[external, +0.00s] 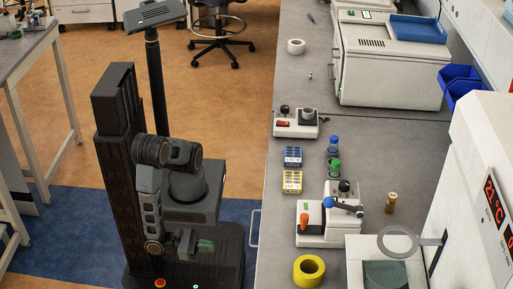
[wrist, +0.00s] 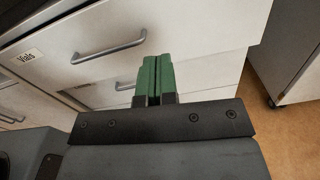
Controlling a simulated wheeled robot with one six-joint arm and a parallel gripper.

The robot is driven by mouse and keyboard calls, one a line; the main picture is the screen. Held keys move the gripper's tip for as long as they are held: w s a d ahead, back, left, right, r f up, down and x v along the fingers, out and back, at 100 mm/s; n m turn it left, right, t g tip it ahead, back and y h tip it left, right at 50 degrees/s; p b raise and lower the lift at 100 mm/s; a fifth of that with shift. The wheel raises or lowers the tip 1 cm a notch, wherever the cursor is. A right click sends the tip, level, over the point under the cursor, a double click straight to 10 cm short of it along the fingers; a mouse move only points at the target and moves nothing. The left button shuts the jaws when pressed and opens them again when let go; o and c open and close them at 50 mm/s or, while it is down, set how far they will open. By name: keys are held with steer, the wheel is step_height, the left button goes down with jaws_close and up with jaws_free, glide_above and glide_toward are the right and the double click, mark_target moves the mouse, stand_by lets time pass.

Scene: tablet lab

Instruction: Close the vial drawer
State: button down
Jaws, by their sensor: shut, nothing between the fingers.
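The vial drawer is a white drawer front (wrist: 195,35) with a "Vials" label (wrist: 29,55) and a grey bar handle (wrist: 108,46), filling the upper part of the wrist view. Its lower edge seems to stand out over the drawer below; how far it is out I cannot tell. In the external view a thin handle loop (external: 255,228) shows beside the bench's left edge. My gripper (wrist: 153,78) has green fingertips pressed together and is empty. It points toward the drawer fronts; contact is not clear. In the external view my gripper (external: 205,246) is left of that handle.
A lower drawer handle (wrist: 125,84) is partly behind my fingers. Another cabinet (wrist: 286,50) stands right, across a strip of floor. The grey bench top (external: 285,90) carries racks, small devices and a yellow roll (external: 309,271). Blue floor (external: 70,235) left of my base is clear.

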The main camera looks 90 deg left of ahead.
steer(key=w+n+b, duration=0.1)
steer(key=w, duration=1.3)
steer(key=w, duration=0.4)
steer(key=shift+w+r, duration=0.15)
steer(key=shift+w, duration=0.2)
steer(key=shift+r, duration=0.1)
